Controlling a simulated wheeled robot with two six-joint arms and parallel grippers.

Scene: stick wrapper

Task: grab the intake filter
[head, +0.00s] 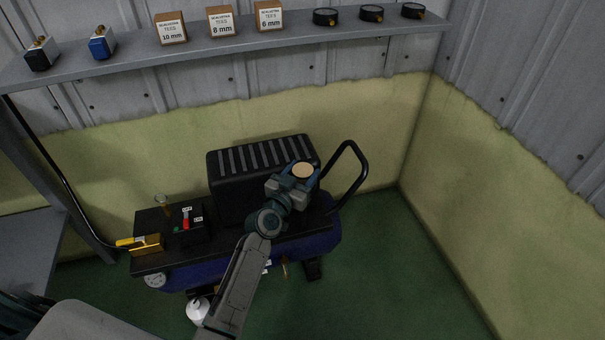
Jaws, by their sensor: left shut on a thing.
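My left gripper (297,179) is over the right end of the compressor's black slatted housing (235,190). It is shut on a round part with a tan face (303,170), which looks like the intake filter. The blue fingers stand on either side of it. The gripper and wrist hide what lies beneath, so I cannot tell whether the filter still touches the compressor. My right gripper is not in view.
The compressor has a blue tank (322,241), a black loop handle (353,160), a switch box (190,223) and a yellow-handled valve (140,243). A shelf (130,67) above holds boxes (222,22), gauges (371,13) and small blocks. Green floor (390,270) is clear at right.

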